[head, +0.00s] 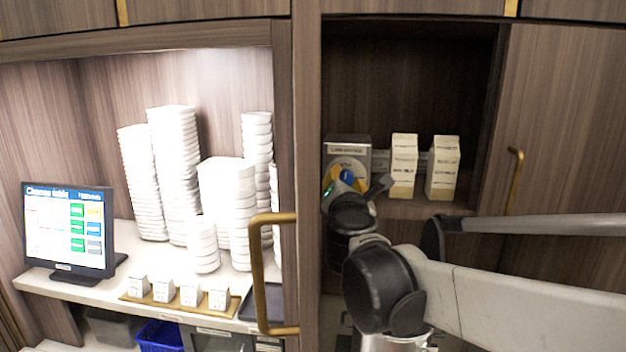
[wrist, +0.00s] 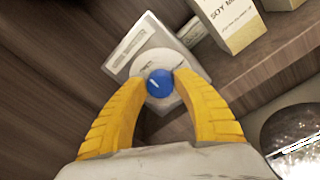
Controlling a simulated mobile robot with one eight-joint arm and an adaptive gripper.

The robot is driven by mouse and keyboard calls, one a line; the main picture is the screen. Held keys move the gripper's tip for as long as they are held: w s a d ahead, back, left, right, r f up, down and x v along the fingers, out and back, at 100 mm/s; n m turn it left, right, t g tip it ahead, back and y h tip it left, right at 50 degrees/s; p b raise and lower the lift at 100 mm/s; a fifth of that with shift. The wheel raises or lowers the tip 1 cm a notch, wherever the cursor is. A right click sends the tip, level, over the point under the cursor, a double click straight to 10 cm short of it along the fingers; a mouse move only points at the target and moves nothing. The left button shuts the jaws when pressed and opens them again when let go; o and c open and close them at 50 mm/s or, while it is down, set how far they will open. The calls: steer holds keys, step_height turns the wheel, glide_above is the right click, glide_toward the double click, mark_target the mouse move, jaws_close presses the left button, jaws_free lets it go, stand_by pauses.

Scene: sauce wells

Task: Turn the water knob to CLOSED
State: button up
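The water knob (wrist: 160,83) is a small blue round knob with a white mark, on a pale round dial of a grey box (wrist: 189,64). The box also shows in the head view (head: 362,149), inside the open cabinet, with the knob (head: 347,175) partly hidden by my gripper. My gripper (wrist: 161,80) has its yellow fingers on either side of the knob, their tips against its edges. The dial lettering is too small to read, so I cannot tell the knob's setting. In the head view the gripper (head: 345,180) is in front of the box.
White cartons (head: 404,165) stand on the shelf just right of the box. The cabinet door (head: 560,130) is open at right. A gold handle (head: 258,275) is at the lower middle. Bowl stacks (head: 175,150) and a screen (head: 68,228) are at left.

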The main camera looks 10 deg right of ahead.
jaws_close()
steer(key=shift+m, duration=0.3)
steer(key=m+b, duration=0.2)
steer(key=m, duration=0.3)
steer(key=shift+f+m, duration=0.1)
steer(key=shift+m, duration=0.2)
steer(key=m+b, duration=0.1)
steer(key=m, duration=0.4)
steer(key=shift+m+h, duration=0.3)
steer(key=shift+h, duration=0.1)
steer(key=m+b, duration=0.1)
steer(key=m, duration=0.4)
steer(key=shift+f+t, duration=0.1)
steer(key=shift+t, duration=0.2)
steer(key=shift+m+h, duration=0.3)
steer(key=o, duration=0.6)
jaws_free()
steer(key=shift+o, duration=0.2)
